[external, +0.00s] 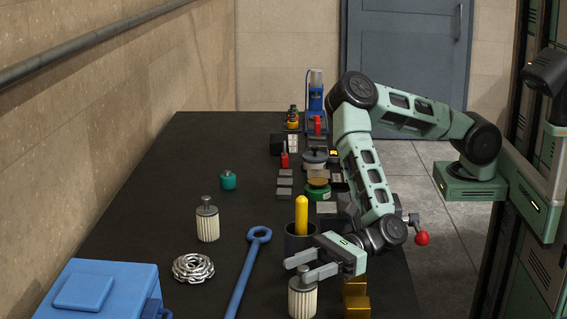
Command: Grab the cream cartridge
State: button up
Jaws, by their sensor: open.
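A cream ribbed cartridge (303,303) with a grey top stands upright on the dark table at the front, its lower end cut off by the picture edge. A second, similar cream cartridge (208,226) stands upright farther back on the left. My gripper (296,272) is open at the top of the front cartridge. Its fingers reach left and partly cover that cartridge's top. I cannot tell whether they touch it.
A dark cup with a yellow rod (301,215) stands just behind my gripper. A blue wrench (247,268), a silver coil (193,267) and a blue toolbox (120,298) lie to the left. Brass blocks (356,301) sit to the right. The table's middle left is mostly clear.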

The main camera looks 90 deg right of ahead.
jog(key=shift+w+a, duration=0.2)
jog(key=shift+w, duration=0.15)
grip_shut()
